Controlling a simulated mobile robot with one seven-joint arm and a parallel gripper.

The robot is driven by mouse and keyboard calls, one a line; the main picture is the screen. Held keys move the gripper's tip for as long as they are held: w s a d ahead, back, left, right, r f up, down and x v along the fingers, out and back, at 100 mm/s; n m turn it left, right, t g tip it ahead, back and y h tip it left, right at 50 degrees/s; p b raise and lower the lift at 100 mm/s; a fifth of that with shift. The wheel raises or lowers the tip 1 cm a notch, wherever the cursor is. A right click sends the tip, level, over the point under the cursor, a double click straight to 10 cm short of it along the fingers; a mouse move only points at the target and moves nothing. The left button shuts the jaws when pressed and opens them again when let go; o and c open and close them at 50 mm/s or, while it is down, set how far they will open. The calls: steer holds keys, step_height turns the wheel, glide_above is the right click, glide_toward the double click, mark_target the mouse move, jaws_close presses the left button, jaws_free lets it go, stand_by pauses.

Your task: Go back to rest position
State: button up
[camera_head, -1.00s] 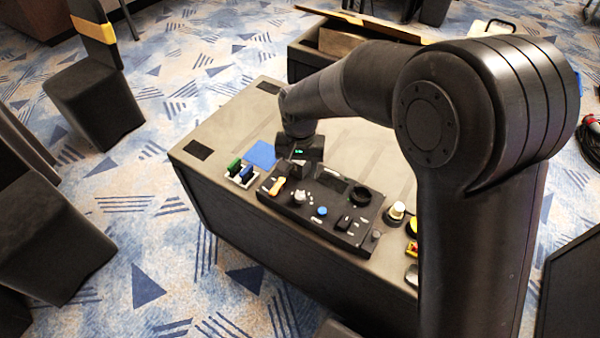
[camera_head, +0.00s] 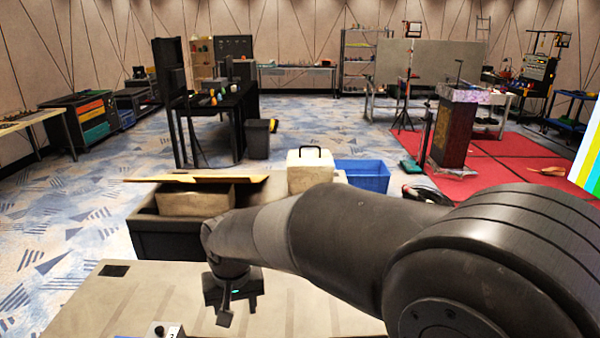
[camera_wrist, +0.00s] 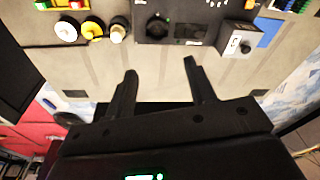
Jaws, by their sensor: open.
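My gripper (camera_head: 230,308) hangs from the arm over the beige top of the case (camera_head: 75,315) in the head view. In the wrist view, the two dark fingers of my gripper (camera_wrist: 160,68) are spread wide apart with nothing between them. The bare case top (camera_wrist: 85,72) lies beyond the fingertips. A black control panel (camera_wrist: 190,42) with knobs sits at the top of the wrist view, apart from the fingers. A small grey box with a black knob (camera_wrist: 237,40) is beside it, near a blue square (camera_wrist: 269,30).
White and yellow round buttons (camera_wrist: 66,30) stand at the wrist view's upper left. Behind the case, an open dark crate (camera_head: 160,235) holds a cardboard box. A white box (camera_head: 310,170) and a blue bin (camera_head: 362,175) stand farther back. Patterned carpet is free at left.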

steer(key=s+d+r+m+t, duration=0.15)
steer(key=d+r, duration=0.25)
steer(key=d, duration=0.4)
steer(key=s+d+r, duration=0.2)
steer(key=d+r, duration=0.1)
steer(key=d, duration=0.5)
steer(key=s+d+r+m+t, duration=0.2)
steer(key=s+d, duration=0.7)
steer(key=d, duration=0.3)
steer(key=shift+s+d+h, duration=0.2)
steer(key=shift+s+h, duration=0.2)
steer(key=shift+t, duration=0.25)
steer(key=shift+c, duration=0.2)
